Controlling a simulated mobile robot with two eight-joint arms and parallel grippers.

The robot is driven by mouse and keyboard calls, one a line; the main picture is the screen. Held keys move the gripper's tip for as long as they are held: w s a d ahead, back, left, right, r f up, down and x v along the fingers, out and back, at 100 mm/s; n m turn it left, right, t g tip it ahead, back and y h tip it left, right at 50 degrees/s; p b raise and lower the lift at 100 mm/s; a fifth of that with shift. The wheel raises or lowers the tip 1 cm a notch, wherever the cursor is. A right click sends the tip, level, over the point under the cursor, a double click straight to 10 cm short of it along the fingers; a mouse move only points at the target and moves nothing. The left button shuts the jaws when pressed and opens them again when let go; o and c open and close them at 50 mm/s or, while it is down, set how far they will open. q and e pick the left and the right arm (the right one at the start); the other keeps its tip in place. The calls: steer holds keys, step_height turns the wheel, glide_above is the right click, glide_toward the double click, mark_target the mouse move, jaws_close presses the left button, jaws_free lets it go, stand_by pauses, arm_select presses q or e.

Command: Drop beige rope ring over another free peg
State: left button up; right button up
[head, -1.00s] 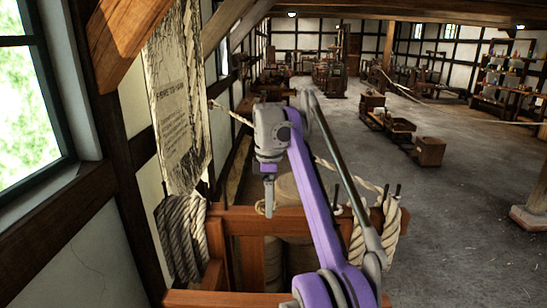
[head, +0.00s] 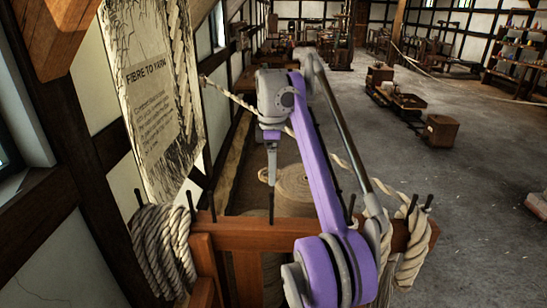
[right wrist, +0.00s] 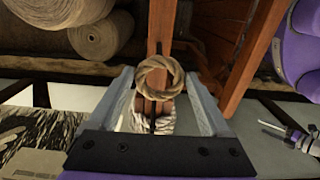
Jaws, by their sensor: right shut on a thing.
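In the head view my right gripper (head: 268,175) points down above the far side of the wooden peg rail (head: 262,238). In the right wrist view the beige rope ring (right wrist: 177,68) sits between my right gripper's fingertips (right wrist: 160,80), which are shut on it. The ring appears small in the head view. A bare dark peg (head: 271,206) stands on the rail below the gripper. More bare pegs stand to its left (head: 213,208) and right (head: 350,208). A small grey and purple part of mine, perhaps my left gripper, shows at the wrist view's right edge; its jaws are unclear.
A grey rope hank (head: 160,248) hangs at the rail's left end. Thick beige rope (head: 412,258) hangs around the right-end pegs. A large rope coil (head: 297,190) lies behind the rail. A hanging banner (head: 152,95) is at left. Open floor (head: 470,210) lies to the right.

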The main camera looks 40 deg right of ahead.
steer(key=shift+w+d, duration=0.1)
steer(key=shift+w, duration=0.05)
steer(key=shift+s+a+f, duration=0.2)
steer(key=shift+s+f, duration=0.05)
steer(key=shift+f, duration=0.3)
steer(key=shift+f+b, duration=0.3)
steer(key=shift+f, duration=0.1)
steer(key=shift+w+f+b, duration=0.1)
steer(key=shift+f+b, duration=0.3)
steer(key=shift+f, duration=0.65)
arm_select(q)
steer(key=shift+s+f, duration=0.45)
steer(key=shift+f, duration=0.2)
steer(key=shift+s+f, duration=0.45)
steer(key=shift+f, duration=0.15)
steer(key=shift+w, duration=0.2)
arm_select(e)
steer(key=shift+w, duration=0.1)
arm_select(q)
steer(key=shift+s, duration=0.1)
arm_select(e)
steer(key=shift+d, duration=0.1)
